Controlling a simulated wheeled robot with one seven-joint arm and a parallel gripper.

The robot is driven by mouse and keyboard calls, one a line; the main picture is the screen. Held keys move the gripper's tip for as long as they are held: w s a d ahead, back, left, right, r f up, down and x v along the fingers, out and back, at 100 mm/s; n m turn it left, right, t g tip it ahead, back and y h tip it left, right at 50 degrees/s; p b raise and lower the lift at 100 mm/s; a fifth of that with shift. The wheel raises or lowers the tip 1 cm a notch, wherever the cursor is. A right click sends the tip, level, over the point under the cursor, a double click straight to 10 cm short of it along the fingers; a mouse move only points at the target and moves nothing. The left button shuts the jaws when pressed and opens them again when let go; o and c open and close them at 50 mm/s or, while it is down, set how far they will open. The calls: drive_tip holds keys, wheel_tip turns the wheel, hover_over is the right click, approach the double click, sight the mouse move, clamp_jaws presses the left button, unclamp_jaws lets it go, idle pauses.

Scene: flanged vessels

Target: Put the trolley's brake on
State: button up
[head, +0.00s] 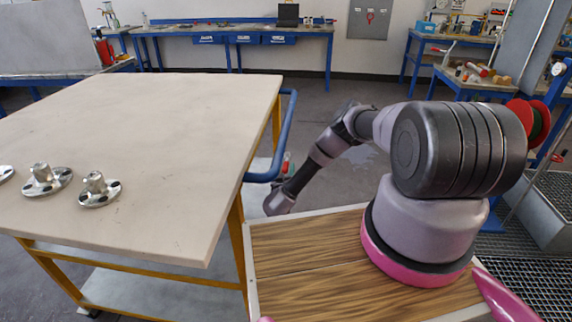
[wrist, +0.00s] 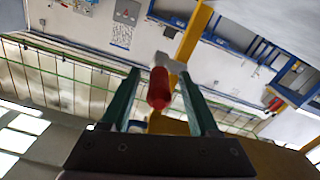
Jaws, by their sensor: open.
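The trolley (head: 190,130) has a pale top, yellow legs and a blue push handle (head: 287,125) on its right end. In the wrist view, a red grip (wrist: 159,88) on a pale mount is beside a yellow post (wrist: 192,35); it looks like the brake lever. My gripper (wrist: 158,84) is open, with one green finger on each side of the red grip and visible gaps on both sides. In the head view, my arm reaches down beside the trolley's handle end. A small red part (head: 287,160) shows there, and my fingers are not clearly visible.
Several metal flanged parts (head: 97,190) stand on the trolley's left side. A wood-grained surface (head: 310,255) adjoins the trolley's near right corner. Blue workbenches (head: 235,32) line the back wall. Open grey floor (head: 330,100) lies behind my arm.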

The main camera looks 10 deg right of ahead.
sight(287, 163)
drive_tip(key=shift+x, duration=1.95)
clamp_jaws()
